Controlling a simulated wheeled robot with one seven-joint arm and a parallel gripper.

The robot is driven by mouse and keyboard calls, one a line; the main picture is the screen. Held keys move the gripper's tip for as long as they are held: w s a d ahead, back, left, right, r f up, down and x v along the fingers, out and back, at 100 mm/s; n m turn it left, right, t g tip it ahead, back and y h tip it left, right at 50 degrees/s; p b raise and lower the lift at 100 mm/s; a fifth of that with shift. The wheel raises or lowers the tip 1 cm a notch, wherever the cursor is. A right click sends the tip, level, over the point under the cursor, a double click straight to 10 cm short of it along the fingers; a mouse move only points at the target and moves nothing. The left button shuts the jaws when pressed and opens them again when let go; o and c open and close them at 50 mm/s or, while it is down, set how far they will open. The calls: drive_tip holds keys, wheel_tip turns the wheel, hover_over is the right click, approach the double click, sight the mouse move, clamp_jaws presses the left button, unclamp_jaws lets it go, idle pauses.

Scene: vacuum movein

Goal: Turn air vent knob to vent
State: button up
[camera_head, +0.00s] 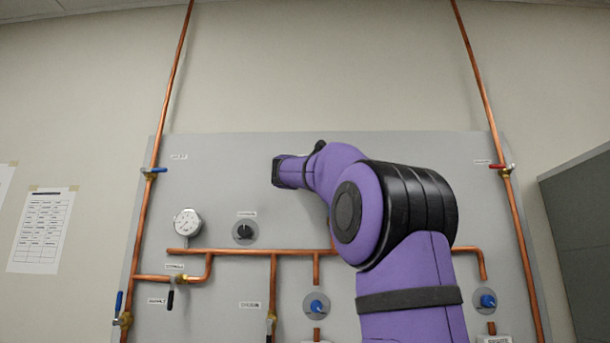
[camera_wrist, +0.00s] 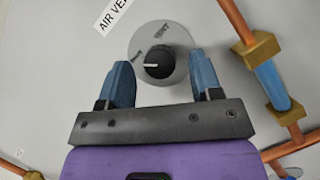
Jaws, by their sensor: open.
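In the wrist view, the air vent knob (camera_wrist: 159,64) is a black round knob on a light grey dial plate (camera_wrist: 180,38). Its white pointer points left, toward a small mark at the plate's left side. The word VENT is printed at the top of the plate. A cut-off label (camera_wrist: 114,13) reading "AIR VE" is at the upper left. My gripper (camera_wrist: 160,68) is open, with one blue finger on each side of the knob in the picture. Contact with the knob cannot be told. In the head view, my purple arm covers the panel's middle, and the fingers are not clearly visible.
The grey panel (camera_head: 220,180) carries copper pipes (camera_head: 250,252), a white gauge (camera_head: 187,222), a black knob on a round plate (camera_head: 244,231), and blue knobs (camera_head: 317,306). In the wrist view, a pipe valve with a blue handle (camera_wrist: 272,85) is right of my fingers.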

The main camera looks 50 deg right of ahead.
drive_tip(key=shift+w+d, duration=0.1)
drive_tip(key=shift+d, duration=0.1)
drive_tip(key=c, duration=0.9)
drive_tip(key=shift+m, duration=0.3)
drive_tip(key=shift+w+r+m+g+y, duration=0.15)
drive_tip(key=shift+m+g+y, duration=0.65)
drive_tip(key=shift+m, duration=2.15)
drive_tip(key=shift+s+r+m+g+y, duration=0.15)
drive_tip(key=shift+m+g+y, duration=0.6)
drive_tip(key=shift+m, duration=2.25)
drive_tip(key=shift+w+r+m+g+y, duration=0.15)
drive_tip(key=shift+m+g+y, duration=0.6)
drive_tip(key=shift+m, duration=2.2)
drive_tip(key=shift+a, duration=0.1)
